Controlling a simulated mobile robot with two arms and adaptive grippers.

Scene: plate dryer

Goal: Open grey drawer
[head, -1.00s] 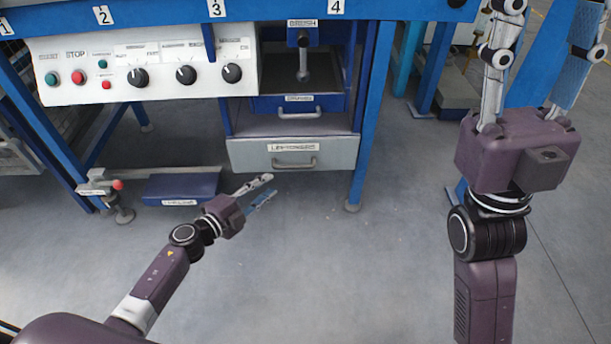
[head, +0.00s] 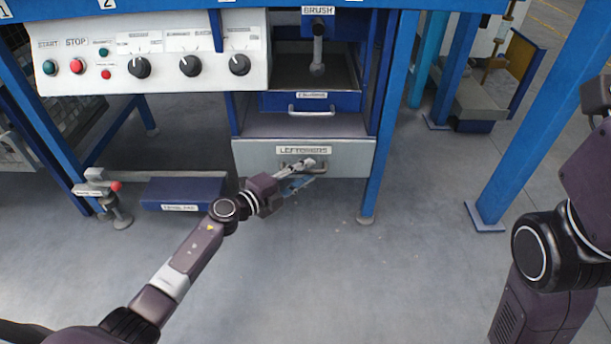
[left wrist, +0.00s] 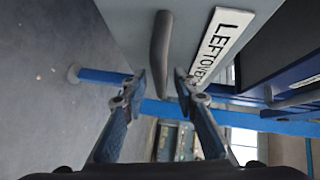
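The grey drawer (head: 352,160), labelled LEFTOVERS, is at the bottom of the blue cabinet in the head view and looks closed. Its handle (head: 285,165) is partly hidden by my left gripper (head: 307,173), which is open at the drawer front. In the left wrist view, the drawer front (left wrist: 192,20) fills the top. The grey bar handle (left wrist: 161,50) lies lengthwise ahead of and between the spread fingertips of my left gripper (left wrist: 161,84). I cannot tell whether they touch it. My right arm is at the right edge, its fingers out of frame.
A blue drawer (head: 330,103) is above the grey one, and the BRUSH compartment (head: 340,72) above that. A control panel (head: 205,77) with buttons and knobs is to the left. A blue box (head: 185,191) sits low on the left. Blue table legs (head: 378,170) flank the drawer; the floor in front is clear.

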